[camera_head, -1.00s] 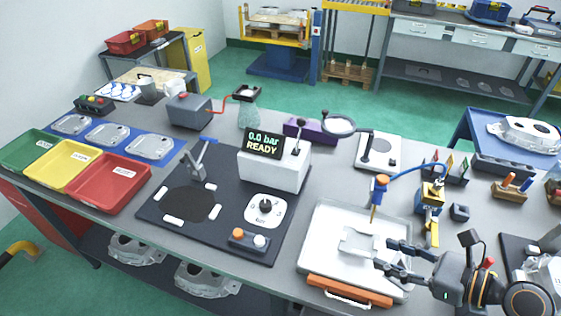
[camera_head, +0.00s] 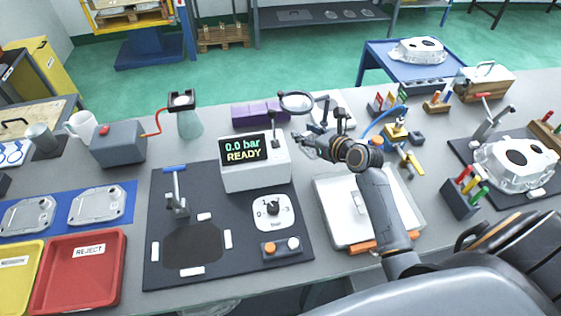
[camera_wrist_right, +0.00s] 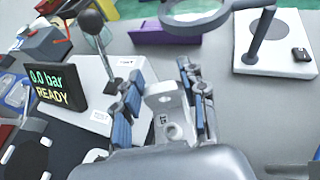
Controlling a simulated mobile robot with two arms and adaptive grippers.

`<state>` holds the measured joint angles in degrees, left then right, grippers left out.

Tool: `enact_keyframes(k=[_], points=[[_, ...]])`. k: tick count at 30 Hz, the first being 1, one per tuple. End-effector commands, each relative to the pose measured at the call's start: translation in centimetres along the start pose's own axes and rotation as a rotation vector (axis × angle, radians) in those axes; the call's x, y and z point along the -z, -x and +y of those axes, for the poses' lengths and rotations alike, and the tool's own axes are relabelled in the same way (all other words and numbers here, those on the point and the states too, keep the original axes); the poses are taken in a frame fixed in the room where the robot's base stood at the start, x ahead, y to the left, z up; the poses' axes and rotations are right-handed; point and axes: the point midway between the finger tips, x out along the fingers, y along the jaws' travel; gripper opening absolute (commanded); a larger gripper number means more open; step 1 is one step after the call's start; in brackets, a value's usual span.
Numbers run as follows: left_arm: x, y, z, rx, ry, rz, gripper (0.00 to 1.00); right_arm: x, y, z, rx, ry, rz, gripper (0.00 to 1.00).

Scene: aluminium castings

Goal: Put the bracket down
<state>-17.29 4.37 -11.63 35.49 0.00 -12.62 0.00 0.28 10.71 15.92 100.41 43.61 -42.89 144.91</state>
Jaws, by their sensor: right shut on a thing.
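The bracket (camera_wrist_right: 167,112) is a light grey metal piece with a hole near one end and a small mark on its face. It sits between the blue-padded fingers of my right gripper (camera_wrist_right: 160,90), which is shut on it. In the head view my right gripper (camera_head: 304,140) is raised by the right side of the white READY box (camera_head: 256,172), below the ring magnifier (camera_head: 296,103). The bracket is too small and covered to make out clearly there. My left gripper is out of view.
The white tray (camera_head: 328,215) lies partly under my right forearm. A purple block (camera_head: 254,114) and the magnifier's white base (camera_wrist_right: 275,45) stand behind the gripper. A red REJECT bin (camera_head: 80,285) is at left. A grey casting (camera_head: 512,165) is at right.

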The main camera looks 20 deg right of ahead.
Motion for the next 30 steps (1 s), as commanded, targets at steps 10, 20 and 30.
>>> enact_keyframes(k=[10, 20, 30], points=[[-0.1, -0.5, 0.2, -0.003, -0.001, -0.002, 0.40, 5.3, -2.5, -0.4, 0.019, -0.005, 0.004, 0.09], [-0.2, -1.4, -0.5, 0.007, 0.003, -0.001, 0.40, 8.9, -4.0, -0.4, 0.019, -0.004, 0.003, 0.09], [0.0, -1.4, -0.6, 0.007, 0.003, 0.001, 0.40, 9.2, -4.2, -0.4, 0.019, -0.006, 0.001, 0.09]])
